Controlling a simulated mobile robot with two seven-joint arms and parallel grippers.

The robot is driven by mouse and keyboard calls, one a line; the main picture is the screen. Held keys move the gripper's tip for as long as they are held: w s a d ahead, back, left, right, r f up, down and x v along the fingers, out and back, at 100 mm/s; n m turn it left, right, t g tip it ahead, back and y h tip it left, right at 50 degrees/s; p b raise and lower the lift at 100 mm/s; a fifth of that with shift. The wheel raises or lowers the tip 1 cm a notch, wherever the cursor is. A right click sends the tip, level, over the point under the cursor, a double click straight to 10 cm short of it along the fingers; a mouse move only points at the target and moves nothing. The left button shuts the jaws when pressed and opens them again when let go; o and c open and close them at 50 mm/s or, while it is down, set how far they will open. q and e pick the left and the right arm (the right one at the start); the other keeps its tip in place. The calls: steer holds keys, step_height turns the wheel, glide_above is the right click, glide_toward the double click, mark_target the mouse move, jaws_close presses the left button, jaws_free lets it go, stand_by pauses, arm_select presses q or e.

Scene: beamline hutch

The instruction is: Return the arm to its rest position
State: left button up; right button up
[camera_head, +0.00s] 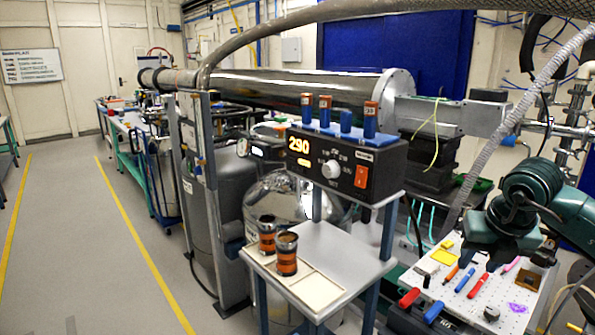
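My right arm comes in from the right edge as dark teal links. My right gripper (492,258) is at its lower end, pointing down over the white perforated board (505,322). The fingers are small and dark there, so I cannot tell whether they are open or shut, and I see nothing clearly held. My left arm and gripper are not in view.
The board holds several coloured pens and small yellow pieces. Left of it, a small table (345,248) bears two orange-and-black cylinders (287,254). A control box (345,165) reading 290 stands above, with several vials on top. The floor (90,250) at left is clear.

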steer(key=s+a+f+n+g+y, duration=0.1)
steer(key=a+f+n+y, duration=0.2)
steer(key=a, duration=0.4)
steer(key=s+a+f+g+y, duration=0.1)
steer(key=a+f+y, duration=0.35)
steer(key=a, duration=0.35)
steer(key=s+a+r+m+t+y+p, duration=0.1)
steer(key=s+a+m+t+y, duration=0.1)
steer(key=s+a+m+y, duration=0.35)
steer(key=s+a+r+m+t+y, duration=0.1)
steer(key=s+a+m+t+y, duration=0.1)
steer(key=a+y, duration=0.6)
steer(key=s+d+f+m+t+h, duration=0.1)
steer(key=d+f+m+t+h, duration=0.45)
steer(key=m, duration=0.45)
steer(key=s+d+f+m+t+h, duration=0.15)
steer(key=f+m+t+h, duration=0.25)
steer(key=f+m+h, duration=0.45)
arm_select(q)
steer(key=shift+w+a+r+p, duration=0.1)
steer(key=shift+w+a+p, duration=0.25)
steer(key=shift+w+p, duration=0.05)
arm_select(e)
steer(key=s+d+f+m+g+h, duration=0.3)
steer(key=s+f+m+g, duration=0.2)
steer(key=s+f+m, duration=0.2)
step_height(320, 180, down, 3)
steer(key=s, duration=0.2)
steer(key=shift+s, duration=0.4)
